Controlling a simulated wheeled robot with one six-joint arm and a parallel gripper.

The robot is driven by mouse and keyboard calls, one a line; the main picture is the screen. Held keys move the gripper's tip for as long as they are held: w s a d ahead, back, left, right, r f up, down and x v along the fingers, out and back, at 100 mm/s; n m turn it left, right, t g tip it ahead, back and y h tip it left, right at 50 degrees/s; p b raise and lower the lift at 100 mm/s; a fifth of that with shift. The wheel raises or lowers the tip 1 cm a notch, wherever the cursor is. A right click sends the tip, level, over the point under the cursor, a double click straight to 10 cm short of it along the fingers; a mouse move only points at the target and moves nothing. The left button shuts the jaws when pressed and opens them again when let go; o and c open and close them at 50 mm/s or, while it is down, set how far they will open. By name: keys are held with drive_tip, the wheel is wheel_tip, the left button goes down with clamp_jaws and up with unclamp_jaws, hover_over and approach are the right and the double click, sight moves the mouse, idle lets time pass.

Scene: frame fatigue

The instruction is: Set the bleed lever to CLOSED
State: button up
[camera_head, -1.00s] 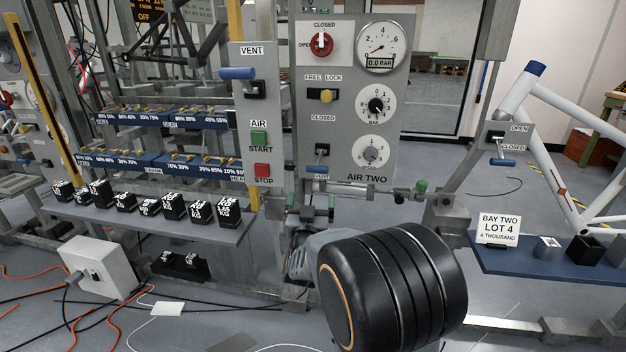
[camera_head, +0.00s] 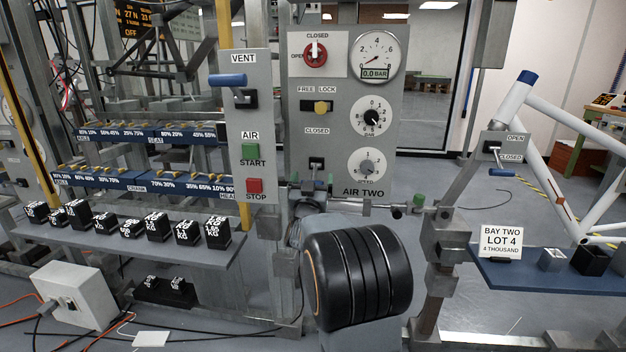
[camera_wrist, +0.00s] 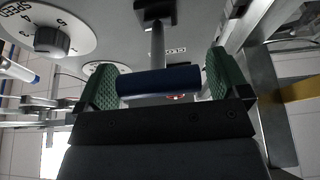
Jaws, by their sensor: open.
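On the AIR TWO panel (camera_head: 345,110), a lever with a black mount (camera_head: 316,163) sits below a CLOSED label. No label reading "bleed" is legible. In the wrist view its stem (camera_wrist: 157,45) runs from the black mount to a blue handle (camera_wrist: 160,82). My gripper (camera_wrist: 163,84) has green pads on both sides of this handle, with pale gaps visible at its ends. The jaws are open. In the head view my gripper (camera_head: 312,184) is at the panel's lower left edge, largely hidden by my arm. The handle is not clearly visible there.
A VENT lever with a blue handle (camera_head: 228,80) is at left, above green START (camera_head: 253,151) and red STOP (camera_head: 255,187) buttons. A SPEED dial (camera_head: 368,166) is right of the lever. Another OPEN/CLOSED lever (camera_head: 500,150) stands near the white bike frame (camera_head: 512,104).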

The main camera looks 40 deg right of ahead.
drive_tip(key=shift+w+d+r, duration=0.25)
drive_tip(key=shift+w+d, duration=0.15)
drive_tip(key=shift+d, duration=0.05)
